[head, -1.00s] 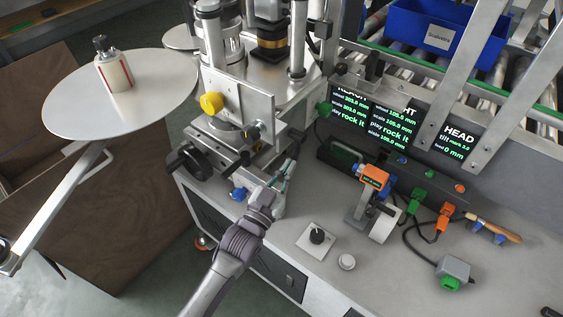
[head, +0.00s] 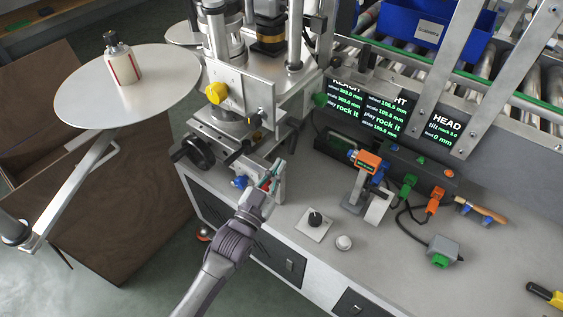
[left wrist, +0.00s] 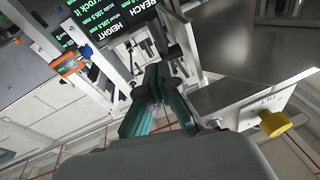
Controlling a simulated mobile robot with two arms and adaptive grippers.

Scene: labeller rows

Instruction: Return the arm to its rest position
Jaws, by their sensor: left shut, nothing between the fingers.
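My left arm comes up from the bottom of the head view. Its left gripper (head: 276,172) is shut and empty beside the lower front of the labelling machine (head: 250,120), near a blue knob (head: 241,182). I cannot tell whether the fingers touch the machine. In the left wrist view the green-edged fingers (left wrist: 155,110) point towards the machine's metal plates and the display panel (left wrist: 110,25). The yellow knob (left wrist: 274,124) shows at the right there. My right gripper is in neither view.
A round plate (head: 125,90) with a white bottle on it stands at the left. On the grey bench are an orange-topped device (head: 368,160), a black dial (head: 315,218), a white button (head: 344,242) and a wood-handled tool (head: 485,210). The bench front is clear.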

